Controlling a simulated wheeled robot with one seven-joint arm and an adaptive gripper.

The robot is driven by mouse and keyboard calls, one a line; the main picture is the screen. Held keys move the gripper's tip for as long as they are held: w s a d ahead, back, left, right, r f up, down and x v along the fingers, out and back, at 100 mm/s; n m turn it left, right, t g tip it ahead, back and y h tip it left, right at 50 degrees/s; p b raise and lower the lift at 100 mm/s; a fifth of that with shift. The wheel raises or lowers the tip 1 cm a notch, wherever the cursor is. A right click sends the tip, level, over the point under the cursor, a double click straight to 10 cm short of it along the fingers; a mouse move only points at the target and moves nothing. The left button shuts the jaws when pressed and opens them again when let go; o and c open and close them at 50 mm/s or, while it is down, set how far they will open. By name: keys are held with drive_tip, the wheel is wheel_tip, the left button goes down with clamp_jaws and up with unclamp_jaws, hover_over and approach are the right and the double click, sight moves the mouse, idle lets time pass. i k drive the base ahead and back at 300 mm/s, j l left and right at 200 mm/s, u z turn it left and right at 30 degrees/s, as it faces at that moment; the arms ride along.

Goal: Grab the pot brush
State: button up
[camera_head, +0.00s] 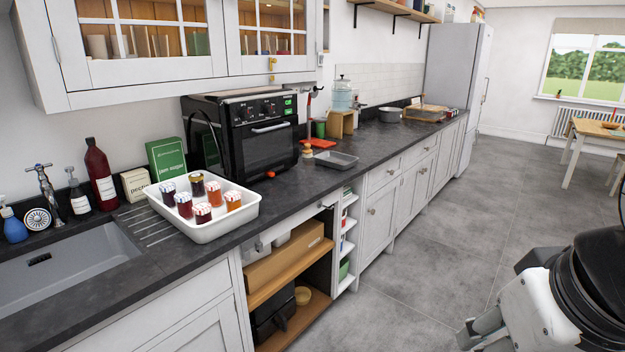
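A small tan, knobbed object (307,151) stands upright on the dark worktop, just right of the black oven. It looks like a wooden pot brush, but it is too small to be sure. A round blue-and-white disc (38,221) stands behind the sink beside the tap; I cannot tell what it is. My white and black arm shows at the lower right, over the floor. A grey end part, seemingly my gripper (482,330), is cut by the bottom edge, well away from the worktop. Its fingers are not clear.
A white tray (247,212) of several jam jars stands between the sink (70,270) and the black oven (250,130). A grey baking tin (336,160) and a red stand (318,143) are near the tan object. Glazed wall cupboards hang above. The grey floor (420,230) is clear.

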sight(307, 154)
drive_tip(key=i+z, duration=0.3)
drive_tip(key=i, duration=0.3)
drive_tip(key=i+z, duration=0.3)
drive_tip(key=i, duration=0.3)
drive_tip(key=i+j+z, duration=0.3)
drive_tip(key=i, duration=0.3)
drive_tip(key=i+u, duration=0.1)
drive_tip(key=i, duration=0.3)
drive_tip(key=i+l+u, duration=0.1)
drive_tip(key=i, duration=0.35)
drive_tip(key=i+j+u, duration=0.1)
drive_tip(key=i+u, duration=0.15)
drive_tip(key=u, duration=0.2)
drive_tip(key=i+u, duration=0.2)
drive_tip(key=u, duration=0.2)
drive_tip(key=i+l+u, duration=0.1)
drive_tip(key=i+u, duration=0.15)
drive_tip(key=u, duration=0.2)
drive_tip(key=i+u, duration=0.3)
